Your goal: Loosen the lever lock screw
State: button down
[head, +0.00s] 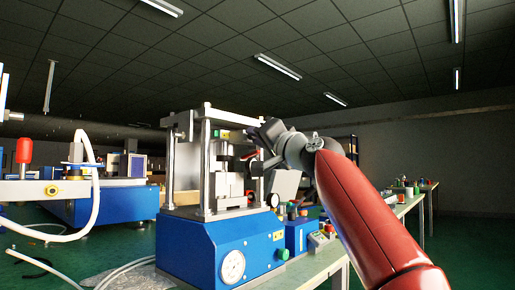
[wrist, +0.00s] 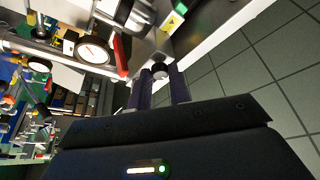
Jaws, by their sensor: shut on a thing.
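The crimping press has a blue base (head: 205,248) and a metal frame with upright posts (head: 204,165). My gripper (head: 258,134) is at the upper right of the frame in the head view. In the wrist view, its two dark fingers (wrist: 160,78) are shut on a small dark round knob, which I take for the lever lock screw (wrist: 159,69). The screw is hidden behind my gripper in the head view. A red lever handle (wrist: 120,56) shows to the left of the fingers; it looks like the red piece (head: 249,155) below my gripper in the head view.
A round dial (wrist: 94,52) is left of the lever in the wrist view. A pressure gauge (head: 232,267) is on the front of the base. A blue control box (head: 301,235) stands right of the press. Another blue machine (head: 115,205) stands behind to the left.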

jog(key=shift+w+d+f+n+g+y+b, duration=0.2)
jog(key=shift+n+y, duration=0.25)
jog(key=shift+n, duration=0.6)
jog(key=shift+s+a+r+n+g+y+b, duration=0.2)
jog(key=shift+n+y, duration=0.3)
jog(key=shift+n, duration=0.6)
jog(key=shift+w+d+f+n+g+y+b, duration=0.15)
jog(key=shift+n+g+y, duration=0.25)
jog(key=shift+n, duration=0.65)
jog(key=c, duration=1.3)
grip_release()
jog(key=b+v, duration=0.1)
jog(key=v, duration=0.6)
jog(key=shift+s+d+f+b, duration=0.2)
jog(key=shift+f+b, duration=0.1)
jog(key=shift+b, duration=0.1)
